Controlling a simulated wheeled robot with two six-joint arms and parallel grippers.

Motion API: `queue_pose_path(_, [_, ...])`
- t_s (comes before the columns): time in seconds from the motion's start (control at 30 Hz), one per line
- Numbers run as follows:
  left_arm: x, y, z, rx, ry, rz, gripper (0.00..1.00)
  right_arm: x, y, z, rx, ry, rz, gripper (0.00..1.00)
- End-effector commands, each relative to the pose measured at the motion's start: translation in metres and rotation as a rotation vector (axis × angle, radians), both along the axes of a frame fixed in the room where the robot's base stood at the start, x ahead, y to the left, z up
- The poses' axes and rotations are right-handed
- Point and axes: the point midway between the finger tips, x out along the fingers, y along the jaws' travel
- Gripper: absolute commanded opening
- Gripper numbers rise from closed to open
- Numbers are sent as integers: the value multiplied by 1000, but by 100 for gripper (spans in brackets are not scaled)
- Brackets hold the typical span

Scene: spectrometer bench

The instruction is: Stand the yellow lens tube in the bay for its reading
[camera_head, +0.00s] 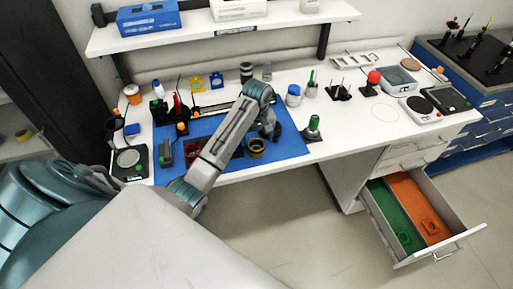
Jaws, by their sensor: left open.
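A short dark cylinder with a yellow ring (256,147), which looks like the yellow lens tube, stands on the blue mat (289,143) near the bench's front edge. My left arm reaches over the mat from the left. My left gripper (271,133) is open, just above and to the right of the cylinder, apart from it as far as I can tell. The arm covers part of the mat and of a dark red tray-like thing (196,147). I cannot tell for sure which thing is the bay. My right gripper is out of view.
A black rail (213,107) lies along the mat's back. A black scale (131,162) sits at the bench's left end. An open drawer (447,240) with green and orange compartments juts out at right.

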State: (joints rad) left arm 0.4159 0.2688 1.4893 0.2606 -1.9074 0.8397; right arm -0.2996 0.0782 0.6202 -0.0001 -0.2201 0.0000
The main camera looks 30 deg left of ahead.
Motion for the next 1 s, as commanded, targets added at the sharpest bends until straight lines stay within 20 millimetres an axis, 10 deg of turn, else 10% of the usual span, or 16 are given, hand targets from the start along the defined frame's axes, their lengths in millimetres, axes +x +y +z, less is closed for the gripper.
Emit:
queue_pose_path(0.53, [-2,1,-39,1,1,0,74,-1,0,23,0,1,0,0])
queue_pose_path(0.8, [-2,1,-39,1,1,0,24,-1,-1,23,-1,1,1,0])
queue_pose_path(1.0, [-2,1,-39,0,0,0,20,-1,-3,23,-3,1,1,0])
